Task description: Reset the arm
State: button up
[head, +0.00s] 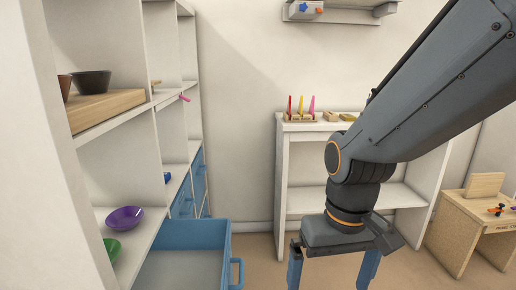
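My arm (430,95) reaches in from the upper right of the head view and bends down at an orange-ringed joint. My gripper (332,272) hangs below it, pointing down, with its two blue fingers spread apart. Nothing shows between the fingers; their tips run close to the bottom edge of the picture. The gripper is in front of a white shelf unit and to the right of an open blue drawer, apart from both.
The open blue drawer (229,262) juts out from the left shelving, which holds a purple bowl (124,218), a green bowl (112,250) and a dark bowl (91,83). The white shelf unit (283,185) stands behind my gripper. A wooden desk (452,232) is at right.

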jog(key=d+r+m+p, duration=0.1)
jog(key=d+r+p, duration=0.4)
jog(key=p, duration=0.5)
jog(key=shift+s+d+r+m, duration=0.25)
jog(key=shift+d+m, duration=0.15)
jog(key=shift+d, duration=0.2)
